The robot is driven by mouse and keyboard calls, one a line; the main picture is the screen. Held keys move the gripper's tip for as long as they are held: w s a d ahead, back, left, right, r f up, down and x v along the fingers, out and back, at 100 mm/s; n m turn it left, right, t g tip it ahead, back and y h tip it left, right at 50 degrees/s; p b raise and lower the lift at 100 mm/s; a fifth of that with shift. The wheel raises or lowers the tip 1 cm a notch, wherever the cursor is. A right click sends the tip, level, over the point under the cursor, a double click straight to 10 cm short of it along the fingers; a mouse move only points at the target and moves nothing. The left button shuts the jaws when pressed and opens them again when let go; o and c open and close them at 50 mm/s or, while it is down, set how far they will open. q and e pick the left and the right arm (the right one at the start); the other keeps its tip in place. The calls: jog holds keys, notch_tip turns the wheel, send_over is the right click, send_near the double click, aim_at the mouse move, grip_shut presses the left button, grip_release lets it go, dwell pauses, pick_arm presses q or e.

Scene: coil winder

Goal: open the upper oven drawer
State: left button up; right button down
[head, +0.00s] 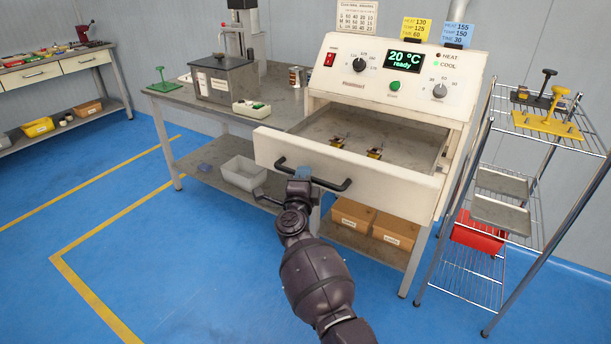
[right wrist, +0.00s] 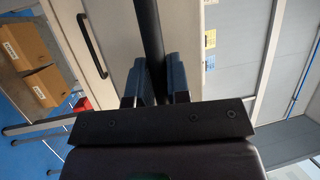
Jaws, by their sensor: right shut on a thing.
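The oven (head: 394,75) is a cream unit with a sloped control panel, and its display reads 20 °C ready. Its upper drawer (head: 370,180) stands pulled out, with the grey inside showing and two small yellow-and-black pieces lying in it. My right gripper (head: 301,181) is at the front of this drawer, shut on its black bar handle (head: 334,185). In the right wrist view the two fingers (right wrist: 160,85) sit on either side of the dark handle bar (right wrist: 149,35). My left gripper is not in view.
A second black handle (head: 266,196) shows lower down, partly hidden. Cardboard boxes (head: 396,228) sit on the shelf below. A wire rack (head: 500,185) stands close on the right. A bench (head: 180,97) with a grey box adjoins the left. The blue floor at front left is clear.

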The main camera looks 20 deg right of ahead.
dwell(0.3)
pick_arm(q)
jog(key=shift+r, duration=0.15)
pick_arm(e)
jog(key=c, duration=1.1)
grip_release()
